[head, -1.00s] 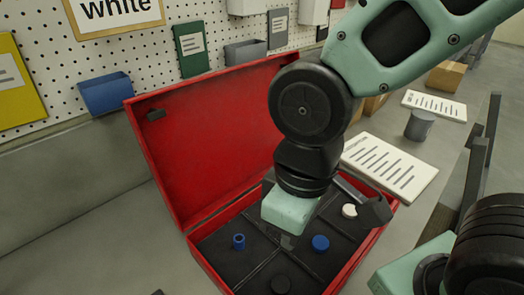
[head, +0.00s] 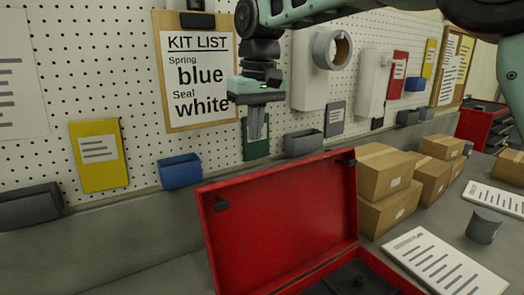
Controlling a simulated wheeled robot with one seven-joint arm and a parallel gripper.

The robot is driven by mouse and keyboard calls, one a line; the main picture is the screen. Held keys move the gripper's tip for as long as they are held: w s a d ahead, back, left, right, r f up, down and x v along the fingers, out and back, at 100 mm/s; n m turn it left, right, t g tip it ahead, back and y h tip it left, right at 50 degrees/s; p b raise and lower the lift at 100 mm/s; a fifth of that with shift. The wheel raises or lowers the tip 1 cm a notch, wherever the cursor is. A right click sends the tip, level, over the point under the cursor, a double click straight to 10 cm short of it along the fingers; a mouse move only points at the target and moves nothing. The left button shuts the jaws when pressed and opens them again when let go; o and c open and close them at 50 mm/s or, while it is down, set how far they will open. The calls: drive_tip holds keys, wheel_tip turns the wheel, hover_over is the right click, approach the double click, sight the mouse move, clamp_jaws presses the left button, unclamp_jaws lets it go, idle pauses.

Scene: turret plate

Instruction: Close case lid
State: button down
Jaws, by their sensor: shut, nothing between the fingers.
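The red case stands on the grey bench with its lid (head: 285,225) open and tilted up, the inner side facing me. Only a strip of the case's dark inside (head: 350,283) shows at the bottom edge of the head view; the rest of it and its contents are out of frame. My gripper (head: 257,132) is shut and empty, pointing down. In the picture it is above the lid's top edge, in front of the pegboard, and apart from the lid.
Cardboard boxes (head: 385,180) stand right of the lid. A white sheet with dark lines (head: 445,268) and a grey cylinder (head: 484,226) lie further right. A kit list (head: 197,75) and several bins hang on the pegboard (head: 140,60) behind. Bare bench shows left of the case.

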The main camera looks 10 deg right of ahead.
drive_tip(key=f+p, duration=0.1)
drive_tip(key=f, duration=0.1)
drive_tip(key=f+p, duration=0.2)
drive_tip(key=f, duration=0.1)
drive_tip(key=d+f+p, duration=0.1)
drive_tip(key=f, duration=0.1)
drive_tip(key=shift+w+d+f, duration=0.1)
drive_tip(key=shift+w+f, duration=0.15)
drive_tip(key=shift+f, duration=0.05)
drive_tip(key=shift+s+d+p, duration=0.2)
drive_tip(key=shift+s+p, duration=0.1)
drive_tip(key=shift+s, duration=0.1)
